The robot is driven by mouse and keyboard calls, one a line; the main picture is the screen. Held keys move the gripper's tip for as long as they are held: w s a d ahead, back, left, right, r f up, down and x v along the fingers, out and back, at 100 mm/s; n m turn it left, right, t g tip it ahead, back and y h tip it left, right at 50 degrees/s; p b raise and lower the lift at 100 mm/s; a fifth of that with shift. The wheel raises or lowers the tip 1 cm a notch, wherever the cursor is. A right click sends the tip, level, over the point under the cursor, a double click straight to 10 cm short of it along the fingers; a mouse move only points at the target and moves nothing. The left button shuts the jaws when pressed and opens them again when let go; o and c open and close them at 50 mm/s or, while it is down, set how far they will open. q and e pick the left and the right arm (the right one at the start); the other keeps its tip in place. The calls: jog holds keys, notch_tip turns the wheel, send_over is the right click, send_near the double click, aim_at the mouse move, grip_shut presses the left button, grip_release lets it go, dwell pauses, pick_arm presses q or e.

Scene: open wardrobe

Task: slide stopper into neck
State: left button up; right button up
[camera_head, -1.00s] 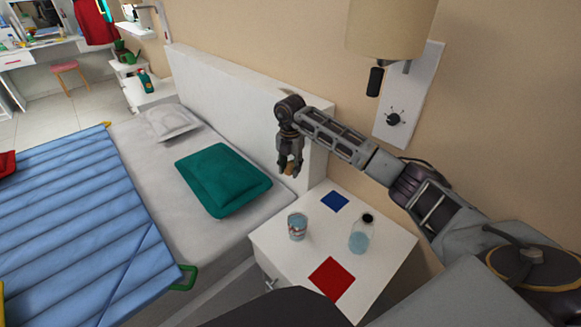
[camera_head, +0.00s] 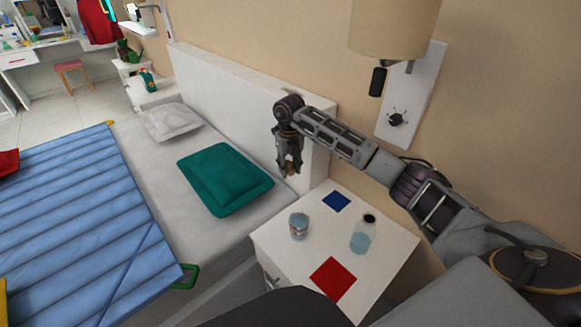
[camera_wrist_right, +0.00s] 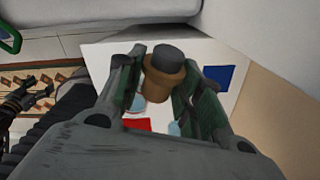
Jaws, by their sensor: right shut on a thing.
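My right gripper (camera_head: 289,170) is shut on a brown stopper with a dark cap. In the right wrist view the stopper (camera_wrist_right: 164,76) sits between the fingertips, cap outward. In the head view the gripper hangs in the air before the headboard, left of the nightstand's far edge. A clear bottle (camera_head: 362,235) with blue contents and a dark neck opening stands upright on the nightstand, apart from the stopper. A bluish bit, perhaps the bottle, shows behind the fingers in the wrist view. A dark gripper at that view's left edge looks like my left gripper (camera_wrist_right: 36,88); its jaw state is unclear.
The white nightstand (camera_head: 279,254) also holds a glass cup (camera_head: 299,226), a blue square (camera_head: 336,201) and a red square (camera_head: 333,278). A wall lamp (camera_head: 396,30) hangs above. The bed with a green pillow (camera_head: 224,180) is to the left, the headboard (camera_head: 240,90) behind.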

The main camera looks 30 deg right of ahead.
jog(key=n, duration=0.3)
jog(key=shift+s+a+r, duration=0.1)
jog(key=shift+a, duration=0.2)
jog(key=s+a+n+b, duration=0.1)
jog(key=s+a+n, duration=0.3)
jog(key=n, duration=1.1)
jog(key=s+a+n, duration=0.2)
jog(key=a+n, duration=0.3)
jog(key=n, duration=1)
pick_arm(q)
jog(key=w+d+r+t+h+b, duration=0.1)
jog(key=w+r+b, duration=0.15)
jog(key=r, duration=0.65)
jog(key=w+d+r+t+b, duration=0.1)
jog(key=w+d+r+t, duration=0.15)
jog(key=r, duration=0.55)
jog(key=shift+g, duration=0.55)
jog(key=shift+s+a+f+b, duration=0.1)
jog(key=shift+s+f+b, duration=0.5)
jog(key=shift+f+b, duration=0.3)
jog(key=shift+s+a+f+b, duration=0.1)
jog(key=shift+s+f+b, duration=0.5)
jog(key=shift+f+b, duration=0.3)
pick_arm(e)
jog(key=s+f+n, duration=0.3)
jog(key=s+f, duration=0.3)
jog(key=shift+d+n, duration=0.3)
jog(key=shift+d, duration=0.15)
